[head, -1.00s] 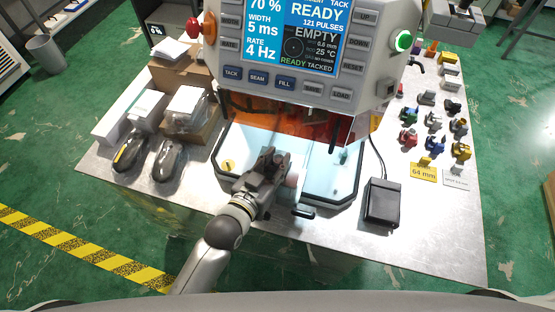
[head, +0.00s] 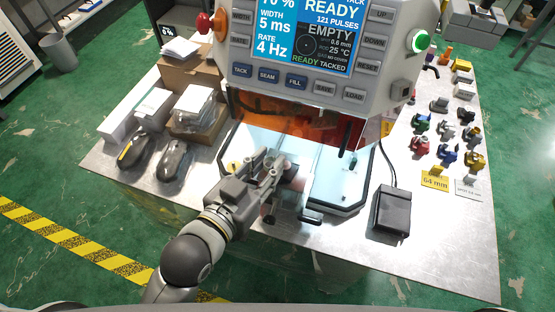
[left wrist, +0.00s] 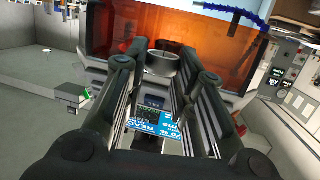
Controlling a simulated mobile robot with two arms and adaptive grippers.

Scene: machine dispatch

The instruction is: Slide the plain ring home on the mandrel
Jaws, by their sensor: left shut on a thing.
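The plain ring (left wrist: 161,65) is a short grey cylinder with an open centre, seen in the left wrist view between the fingertips. My left gripper (left wrist: 160,72) is shut on it. In the head view, my left gripper (head: 277,172) is at the front opening of the machine (head: 290,90), above the pale bay floor. The ring is hard to make out there because the fingers cover much of it. I cannot pick out the mandrel for certain in either view. My right gripper is not in view.
An orange shield (left wrist: 180,35) stands close beyond the fingertips. A black pedal box (head: 392,212) lies right of the bay. Small coloured parts (head: 447,140) stand on the right of the table. Cartons (head: 190,75) and two dark rounded devices (head: 174,158) are on the left.

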